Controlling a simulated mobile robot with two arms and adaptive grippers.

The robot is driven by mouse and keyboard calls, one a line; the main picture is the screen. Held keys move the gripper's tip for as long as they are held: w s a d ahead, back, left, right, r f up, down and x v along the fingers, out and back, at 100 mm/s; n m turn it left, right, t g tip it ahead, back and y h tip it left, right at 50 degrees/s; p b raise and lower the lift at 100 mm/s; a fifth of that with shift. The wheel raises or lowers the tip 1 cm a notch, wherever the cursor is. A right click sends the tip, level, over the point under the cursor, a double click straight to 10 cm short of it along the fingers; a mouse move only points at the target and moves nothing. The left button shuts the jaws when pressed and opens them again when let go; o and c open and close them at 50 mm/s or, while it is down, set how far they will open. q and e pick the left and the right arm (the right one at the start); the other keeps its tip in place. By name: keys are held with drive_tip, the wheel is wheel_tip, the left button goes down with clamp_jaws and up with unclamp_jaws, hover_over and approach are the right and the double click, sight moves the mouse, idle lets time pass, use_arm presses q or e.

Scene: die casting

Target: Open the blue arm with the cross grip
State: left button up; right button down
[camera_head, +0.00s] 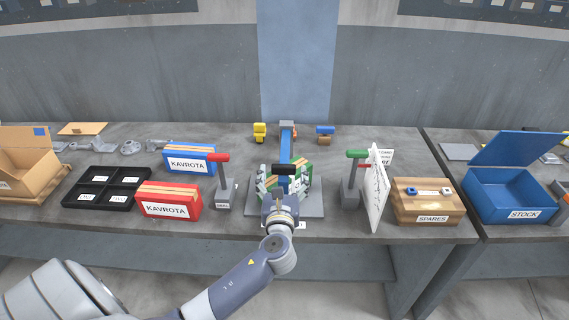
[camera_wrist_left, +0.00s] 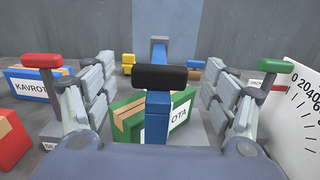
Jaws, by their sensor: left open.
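The arm's lower part is partly hidden by my gripper in the head view.
A green box (camera_wrist_left: 128,120) stands behind the arm. A red-handled lever (camera_head: 218,158) is at the left and a green-handled lever (camera_head: 356,155) at the right. A white dial panel (camera_head: 378,200) stands at the right. Blue and red KAVROTA boxes (camera_head: 168,210) are at the left.

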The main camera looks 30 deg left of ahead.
sight(284, 168)
use_arm(q)
drive_tip(key=shift+x, duration=2.3)
